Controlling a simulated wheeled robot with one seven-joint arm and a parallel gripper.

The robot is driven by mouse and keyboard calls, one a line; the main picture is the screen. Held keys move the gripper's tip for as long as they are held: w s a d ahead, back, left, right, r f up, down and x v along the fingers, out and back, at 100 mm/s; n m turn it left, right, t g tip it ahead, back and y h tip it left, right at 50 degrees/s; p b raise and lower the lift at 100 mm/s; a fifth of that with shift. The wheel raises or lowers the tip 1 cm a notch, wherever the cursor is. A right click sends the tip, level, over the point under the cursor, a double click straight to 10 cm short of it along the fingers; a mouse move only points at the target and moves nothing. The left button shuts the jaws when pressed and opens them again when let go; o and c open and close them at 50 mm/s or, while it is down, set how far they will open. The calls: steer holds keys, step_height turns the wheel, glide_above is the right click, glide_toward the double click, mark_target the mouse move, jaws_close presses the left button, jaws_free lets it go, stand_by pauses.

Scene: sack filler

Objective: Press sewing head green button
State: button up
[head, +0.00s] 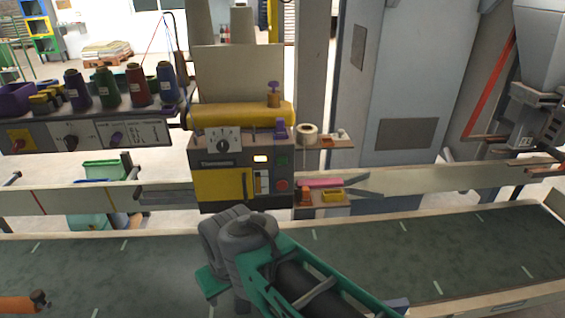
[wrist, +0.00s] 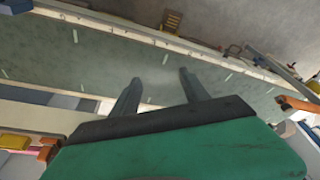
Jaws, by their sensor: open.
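The sewing head (head: 222,185) stands behind the conveyor in the head view, a grey and yellow box with a dial and a small lit display. Its green button (head: 282,161) is on the right of the front panel, above a red button (head: 282,184). The green button is unobstructed. My arm is in front of and below the sewing head in the head view, where the fingertips cannot be made out. In the wrist view my gripper (wrist: 160,78) has two fingers apart with nothing between them, over the dark belt. The green button cannot be made out there.
The dark green conveyor belt (head: 400,250) runs across the front, with pale rails. A rack with thread cones (head: 105,88) is left of the sewing head. A small shelf (head: 313,201) with a yellow tray juts out at its right. An orange part (head: 22,303) is at lower left.

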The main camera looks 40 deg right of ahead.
jaws_close()
stand_by(0.3)
stand_by(1.1)
